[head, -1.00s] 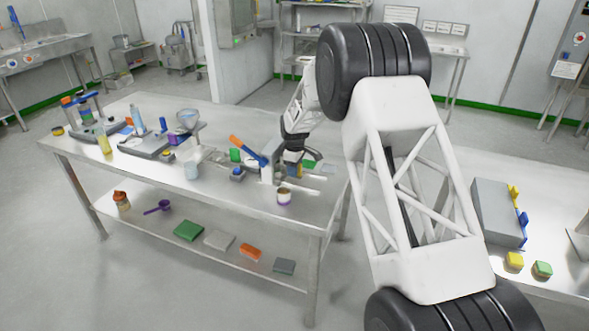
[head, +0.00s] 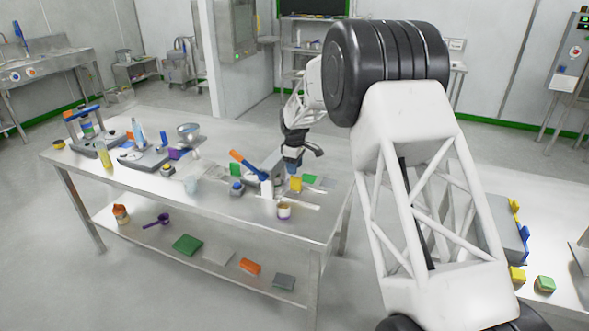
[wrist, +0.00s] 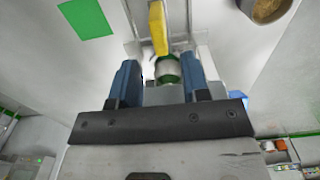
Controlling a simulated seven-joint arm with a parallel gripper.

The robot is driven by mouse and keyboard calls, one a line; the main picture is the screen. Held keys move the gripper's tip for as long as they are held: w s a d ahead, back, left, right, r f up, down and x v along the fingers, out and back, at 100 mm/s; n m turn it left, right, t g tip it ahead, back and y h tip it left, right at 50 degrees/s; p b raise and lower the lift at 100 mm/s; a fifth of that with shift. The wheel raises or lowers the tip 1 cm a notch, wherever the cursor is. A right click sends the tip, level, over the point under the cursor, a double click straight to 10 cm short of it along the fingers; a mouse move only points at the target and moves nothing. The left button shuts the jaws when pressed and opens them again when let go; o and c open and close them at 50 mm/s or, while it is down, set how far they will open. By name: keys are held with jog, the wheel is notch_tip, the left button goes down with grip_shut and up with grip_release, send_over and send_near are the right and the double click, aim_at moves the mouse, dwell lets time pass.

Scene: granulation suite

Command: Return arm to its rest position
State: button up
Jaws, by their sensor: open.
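My gripper (head: 291,167) is open above the near bench, by its right end. Its two blue fingers also show in the wrist view (wrist: 162,80), apart from each other. A yellow block (head: 295,184) sits just below it in the head view, beside a device with an orange and blue lever (head: 247,164). In the wrist view a yellow piece (wrist: 158,28) and a green and white round part (wrist: 167,69) show beyond and between the fingertips. I cannot tell their distance from the fingers. My arm hides part of the room on the right.
A metal bowl on a stand (head: 189,131) and bottles stand farther left. A grey box (head: 502,222) is on the right table.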

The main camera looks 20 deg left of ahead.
jog(key=shift+d+r, duration=0.1)
dwell(0.3)
jog(key=s+d+r+m, duration=0.2)
jog(key=s+d+r, duration=0.1)
jog(key=d+r, duration=0.5)
jog(key=s+d+r+m, duration=0.25)
jog(key=d+r, duration=0.35)
jog(key=d, duration=0.4)
jog(key=s+d+r+m+t, duration=0.1)
jog(key=s+d+r+m, duration=0.1)
jog(key=s+d+r, duration=0.4)
jog(key=s+d+r+m, duration=0.2)
jog(key=s+d+r, duration=0.1)
jog(key=s+d, duration=0.55)
jog(key=s+d+r+m+t, duration=0.15)
jog(key=s+d+m, duration=0.35)
jog(key=s+d, duration=1.1)
jog(key=s+d+f+m, duration=0.2)
jog(key=s+d, duration=0.1)
jog(key=s, duration=0.6)
jog(key=s+d+f+m, duration=0.2)
jog(key=s+d, duration=0.1)
jog(key=s, duration=0.7)
jog(key=shift+d+m, duration=0.2)
jog(key=shift+m, duration=0.15)
